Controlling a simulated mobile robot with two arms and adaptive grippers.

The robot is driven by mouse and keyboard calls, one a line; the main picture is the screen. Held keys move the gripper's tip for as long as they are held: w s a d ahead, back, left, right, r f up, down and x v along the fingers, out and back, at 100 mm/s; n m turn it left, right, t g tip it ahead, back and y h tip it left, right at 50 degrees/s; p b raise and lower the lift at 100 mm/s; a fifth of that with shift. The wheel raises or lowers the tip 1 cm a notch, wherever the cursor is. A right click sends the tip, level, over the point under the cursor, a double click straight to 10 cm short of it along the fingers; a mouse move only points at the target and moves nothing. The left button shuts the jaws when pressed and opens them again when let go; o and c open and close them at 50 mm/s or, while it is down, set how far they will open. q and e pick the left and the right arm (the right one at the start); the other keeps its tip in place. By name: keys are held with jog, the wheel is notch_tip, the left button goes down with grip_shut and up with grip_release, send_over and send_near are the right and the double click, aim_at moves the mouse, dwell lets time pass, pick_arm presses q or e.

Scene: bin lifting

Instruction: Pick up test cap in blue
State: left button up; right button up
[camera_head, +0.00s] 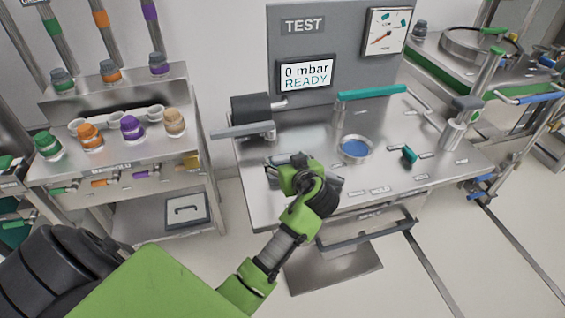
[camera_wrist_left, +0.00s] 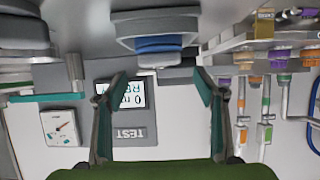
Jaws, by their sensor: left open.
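The blue test cap (camera_head: 355,147) sits in a round metal ring on the steel test bench (camera_head: 300,135). In the left wrist view, which is upside down, a blue disc under a grey rim (camera_wrist_left: 156,44) shows ahead between the fingers, and it looks like the same cap. My left gripper (camera_head: 287,163) is over the front left part of the bench, to the left of the cap and apart from it. Its two fingers (camera_wrist_left: 161,88) are spread wide with nothing between them. My right gripper is in neither view.
A panel marked TEST (camera_head: 304,26) with a screen reading 0 mbar READY stands behind. A shelf with coloured caps (camera_head: 110,165) stands left.

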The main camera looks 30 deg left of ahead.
aim_at(283, 158)
pick_arm(q)
jog(key=shift+w+a+f, duration=0.15)
jog(key=shift+w+a, duration=0.05)
jog(key=shift+a, duration=0.1)
jog(key=p+x, duration=0.1)
jog(key=x, duration=0.2)
jog(key=shift+f+p, duration=0.3)
jog(key=shift+f, duration=0.05)
jog(key=shift+w+a+f, duration=0.3)
jog(key=shift+s, duration=0.1)
jog(key=c, duration=1.2)
